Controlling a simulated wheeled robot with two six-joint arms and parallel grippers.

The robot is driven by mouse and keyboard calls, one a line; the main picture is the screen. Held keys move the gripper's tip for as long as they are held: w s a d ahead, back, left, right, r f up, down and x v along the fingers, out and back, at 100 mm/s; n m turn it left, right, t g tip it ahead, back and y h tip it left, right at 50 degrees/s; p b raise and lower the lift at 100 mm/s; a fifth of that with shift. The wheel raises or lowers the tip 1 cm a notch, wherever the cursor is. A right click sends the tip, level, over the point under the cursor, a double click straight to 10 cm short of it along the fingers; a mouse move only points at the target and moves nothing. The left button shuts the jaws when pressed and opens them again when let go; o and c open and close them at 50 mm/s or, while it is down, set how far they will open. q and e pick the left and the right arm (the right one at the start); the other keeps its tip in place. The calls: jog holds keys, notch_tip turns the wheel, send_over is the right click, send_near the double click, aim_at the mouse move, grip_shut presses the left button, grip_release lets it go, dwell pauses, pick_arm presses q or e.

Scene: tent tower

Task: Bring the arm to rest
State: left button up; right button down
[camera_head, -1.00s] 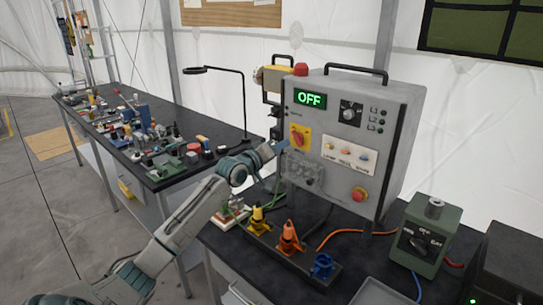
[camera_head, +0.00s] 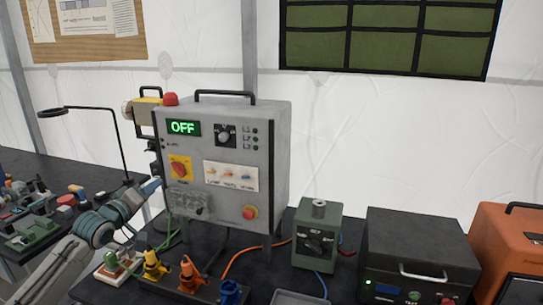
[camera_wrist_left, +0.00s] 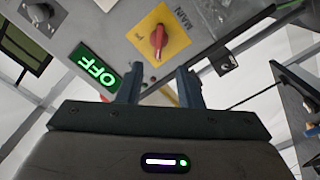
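My left arm comes in from the lower left in the head view. Its gripper (camera_head: 152,187) is in front of the left side of the grey control box (camera_head: 270,165), close to the red main switch on its yellow plate (camera_head: 180,168). In the left wrist view the two fingers of my left gripper (camera_wrist_left: 161,84) stand apart with nothing between them. The red switch (camera_wrist_left: 158,42) is beyond the fingertips, and the green OFF display (camera_wrist_left: 93,72) is beside them. My right gripper is in neither view.
A rack with yellow, orange and blue plugs (camera_head: 187,275) stands before the box. To its right are a green switch unit (camera_head: 318,235), a black box (camera_head: 415,250) and an orange case (camera_head: 508,250). A cluttered table (camera_head: 60,165) and a lamp (camera_head: 95,110) are at left.

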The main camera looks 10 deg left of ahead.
pick_arm(q)
jog(key=s+d+f+m+g, duration=0.25)
jog(key=s+d+f, duration=0.4)
jog(key=f, duration=0.45)
jog(key=s+d+f+m+g, duration=0.2)
jog(key=s+d+f+g, duration=0.2)
jog(key=s+d+f, duration=0.5)
jog(key=s+d+f+m+g+y, duration=0.1)
jog(key=s+d+f+m+g, duration=0.2)
jog(key=s, duration=0.5)
jog(key=s+d+f+g+y, duration=0.15)
jog(key=s+f, duration=0.25)
jog(key=s, duration=0.5)
jog(key=s+d+f+m+g, duration=0.2)
jog(key=s+d+f+g, duration=0.15)
jog(key=s, duration=0.45)
jog(key=s+a+f+g, duration=0.1)
jog(key=a+f, duration=0.1)
jog(key=f, duration=1.4)
jog(key=a+f, duration=0.2)
jog(key=f, duration=1.4)
jog(key=s+a+f+g+b, duration=0.1)
jog(key=s+f, duration=1.7)
jog(key=f, duration=0.1)
jog(key=shift+s+n, duration=0.3)
jog(key=shift+n, duration=0.15)
